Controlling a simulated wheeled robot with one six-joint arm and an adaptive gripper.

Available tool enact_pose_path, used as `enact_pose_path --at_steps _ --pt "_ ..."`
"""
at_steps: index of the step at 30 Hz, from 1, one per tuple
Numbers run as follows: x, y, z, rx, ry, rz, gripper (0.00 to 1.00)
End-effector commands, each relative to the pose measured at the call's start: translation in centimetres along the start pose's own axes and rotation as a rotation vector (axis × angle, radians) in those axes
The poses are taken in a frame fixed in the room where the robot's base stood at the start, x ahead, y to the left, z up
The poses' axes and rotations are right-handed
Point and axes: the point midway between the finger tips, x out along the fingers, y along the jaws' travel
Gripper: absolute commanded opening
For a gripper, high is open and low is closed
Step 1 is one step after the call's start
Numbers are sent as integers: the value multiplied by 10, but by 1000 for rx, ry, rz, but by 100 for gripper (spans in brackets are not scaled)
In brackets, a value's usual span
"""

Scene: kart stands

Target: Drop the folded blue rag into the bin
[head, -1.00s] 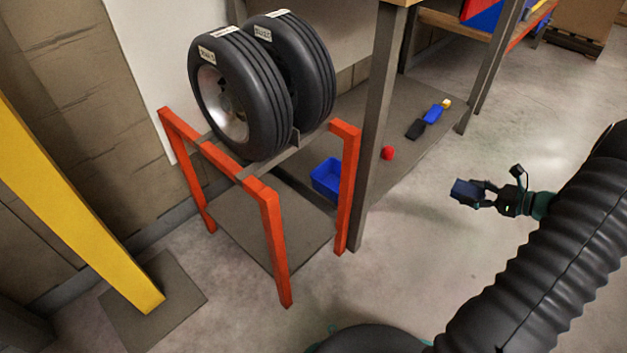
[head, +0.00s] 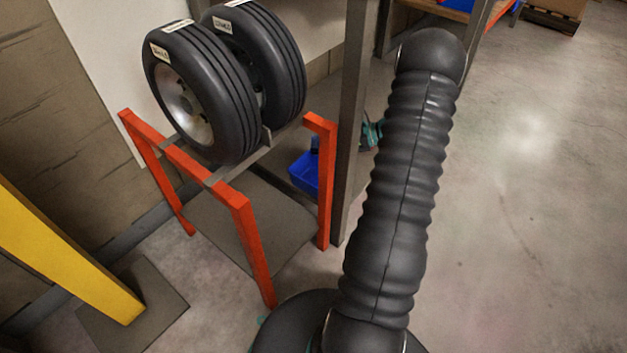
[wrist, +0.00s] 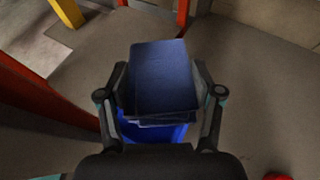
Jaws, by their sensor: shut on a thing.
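The folded blue rag (wrist: 163,75) is between the two fingers of my gripper (wrist: 161,88) in the wrist view, which are shut on its sides. The blue bin (wrist: 178,133) shows beneath the rag, partly covered by it and by my gripper. A small dark blue piece of the rag (head: 315,143) shows just above the bin's far side. The grey post and my arm hide most of my gripper there.
The orange stand (head: 249,235) holds two black tires (head: 205,100) left of the bin. A grey post (head: 351,130) stands between the bin and my arm. A red object (wrist: 277,177) lies at the wrist view's bottom edge. Open floor is at the right.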

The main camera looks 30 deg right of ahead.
Motion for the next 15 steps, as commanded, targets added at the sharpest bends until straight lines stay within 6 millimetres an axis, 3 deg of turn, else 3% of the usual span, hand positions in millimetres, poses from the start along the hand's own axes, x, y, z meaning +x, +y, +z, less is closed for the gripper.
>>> enact_pose_path --at_steps 9,15 --pt "17 1 -35 -1 0 4 31" --pt "20 0 -45 -1 0 2 31"
